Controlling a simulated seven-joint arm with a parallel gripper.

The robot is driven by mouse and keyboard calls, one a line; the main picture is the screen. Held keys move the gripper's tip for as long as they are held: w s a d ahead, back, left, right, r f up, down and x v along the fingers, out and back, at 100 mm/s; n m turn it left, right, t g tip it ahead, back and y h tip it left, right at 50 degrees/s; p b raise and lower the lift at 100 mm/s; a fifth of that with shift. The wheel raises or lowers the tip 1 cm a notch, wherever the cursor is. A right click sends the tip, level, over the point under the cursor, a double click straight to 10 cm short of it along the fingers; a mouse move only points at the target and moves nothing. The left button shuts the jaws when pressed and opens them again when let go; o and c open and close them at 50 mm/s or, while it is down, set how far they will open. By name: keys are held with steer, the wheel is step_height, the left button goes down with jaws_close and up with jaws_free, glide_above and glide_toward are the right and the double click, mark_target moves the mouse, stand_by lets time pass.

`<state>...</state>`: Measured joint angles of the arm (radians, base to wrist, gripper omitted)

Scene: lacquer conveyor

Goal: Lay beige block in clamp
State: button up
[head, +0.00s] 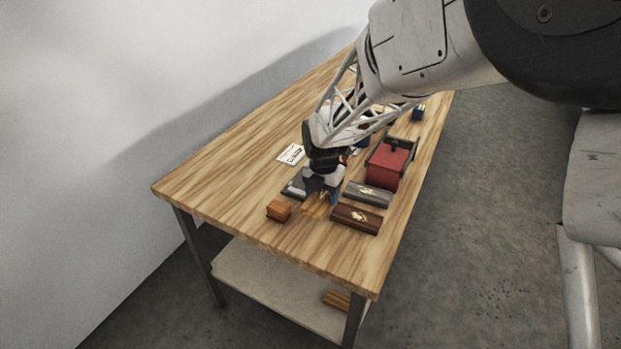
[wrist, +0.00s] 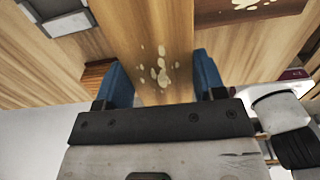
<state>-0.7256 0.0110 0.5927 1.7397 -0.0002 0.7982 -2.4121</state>
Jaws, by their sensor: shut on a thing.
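My gripper (wrist: 165,85) has blue fingers shut on the sides of a beige wood-grain block (wrist: 150,30) with pale spots. In the head view my gripper (head: 320,187) is low over the near part of the table, and the beige block (head: 315,208) shows under it. Whether the block touches the table cannot be told. A dark grey fixture (head: 293,188) lies just left of my gripper, partly hidden by it; it may be the clamp, but I cannot tell.
An orange-brown block (head: 278,210) is left of the held block. A dark brown block (head: 357,217) and a grey block (head: 368,194) lie right. Behind them stands a red box (head: 388,165) with dark ends. A white card (head: 291,154) lies behind left. The left table area is clear.

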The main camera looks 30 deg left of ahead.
steer(key=shift+w, duration=0.1)
stand_by(0.3)
steer(key=w+a, duration=0.3)
steer(key=w, duration=0.1)
steer(key=w+a+f, duration=0.1)
steer(key=w+a, duration=0.6)
steer(key=w, duration=0.1)
steer(key=shift+a+f, duration=0.2)
stand_by(0.4)
steer(key=shift+f, duration=1.8)
steer(key=shift+f, duration=0.1)
steer(key=o, duration=1)
step_height(320, 180, up, 12)
steer(key=shift+r, duration=0.15)
